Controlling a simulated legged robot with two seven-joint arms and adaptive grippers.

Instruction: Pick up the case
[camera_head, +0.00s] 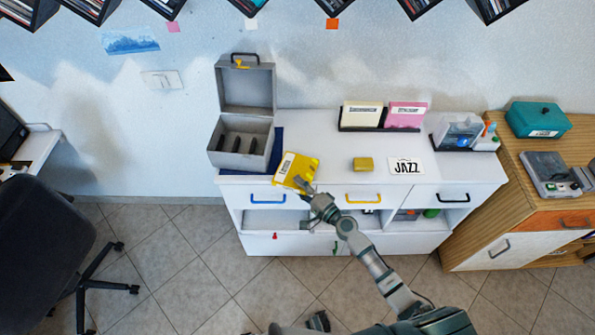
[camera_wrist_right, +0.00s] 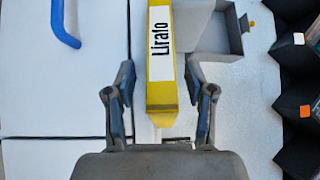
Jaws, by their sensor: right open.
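The yellow case (camera_head: 309,167) with a white label lies at an angle near the front edge of the white cabinet top, beside the open grey box. In the right wrist view the case (camera_wrist_right: 160,90) stands out between my fingers, its label reading "Lirato". My right gripper (camera_head: 303,187) is at the near end of the case. In the wrist view its fingers (camera_wrist_right: 163,100) are open, one on each side of the case, with gaps visible on both sides. Dark parts at the bottom edge of the head view may be my left gripper (camera_head: 318,321); its jaws are unclear.
The open grey box (camera_head: 232,160) has dark slots inside. A small yellow block (camera_head: 363,164), a JAZZ card (camera_head: 406,166) and a black holder (camera_head: 361,128) with sleeves share the white top. A wooden cabinet (camera_head: 502,170) stands right, an office chair (camera_head: 40,235) left.

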